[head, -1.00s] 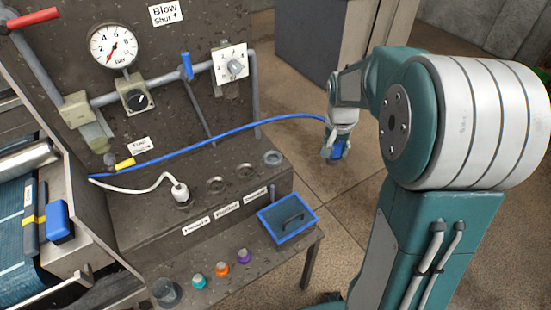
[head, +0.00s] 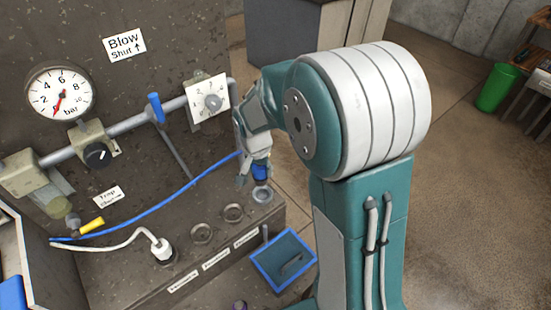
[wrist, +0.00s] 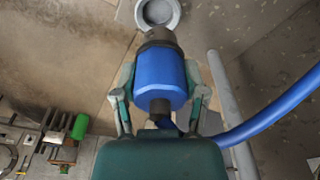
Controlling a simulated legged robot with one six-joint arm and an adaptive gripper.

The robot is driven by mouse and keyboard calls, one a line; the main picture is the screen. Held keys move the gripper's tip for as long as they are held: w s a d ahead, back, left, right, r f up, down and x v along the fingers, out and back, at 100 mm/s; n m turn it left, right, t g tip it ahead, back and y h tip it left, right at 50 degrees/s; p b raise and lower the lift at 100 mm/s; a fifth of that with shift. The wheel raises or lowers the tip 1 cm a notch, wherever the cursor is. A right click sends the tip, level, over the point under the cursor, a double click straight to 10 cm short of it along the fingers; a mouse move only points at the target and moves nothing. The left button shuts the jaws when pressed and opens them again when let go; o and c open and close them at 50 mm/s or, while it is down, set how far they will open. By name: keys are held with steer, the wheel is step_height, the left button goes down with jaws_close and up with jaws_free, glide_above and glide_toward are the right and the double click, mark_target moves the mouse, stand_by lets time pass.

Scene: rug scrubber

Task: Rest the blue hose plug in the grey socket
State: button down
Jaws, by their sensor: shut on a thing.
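My gripper (head: 254,170) is shut on the blue hose plug (head: 262,172), with a finger on each side of it in the wrist view (wrist: 160,80). The plug's dark nose points toward the grey socket, and the blue hose (wrist: 270,112) trails from its back end to the right. The grey socket (head: 263,195) is a pale ring at the right end of the bench top. In the head view the plug is just above it. In the wrist view the nose overlaps the near rim of the socket (wrist: 176,14); the plug is not seated, and the exact gap cannot be told.
Two darker sockets (head: 233,213) (head: 201,233) and a white plug (head: 163,248) stand left along the bench. A blue-rimmed tray (head: 270,258) is in front. A pipe with a gauge (head: 60,95) and a blue-handled valve (head: 156,108) runs behind.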

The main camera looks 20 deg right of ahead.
steer(key=shift+a+f, duration=0.1)
steer(key=shift+a, duration=0.1)
steer(key=shift+d+f, duration=0.2)
steer(key=shift+f, duration=0.4)
steer(key=shift+d+f, duration=0.2)
steer(key=shift+f, duration=0.95)
steer(key=shift+a+f, duration=0.2)
steer(key=shift+d, duration=0.1)
steer(key=shift+f, duration=1.5)
steer(key=shift+c, duration=0.2)
jaws_free()
steer(key=shift+s, duration=0.1)
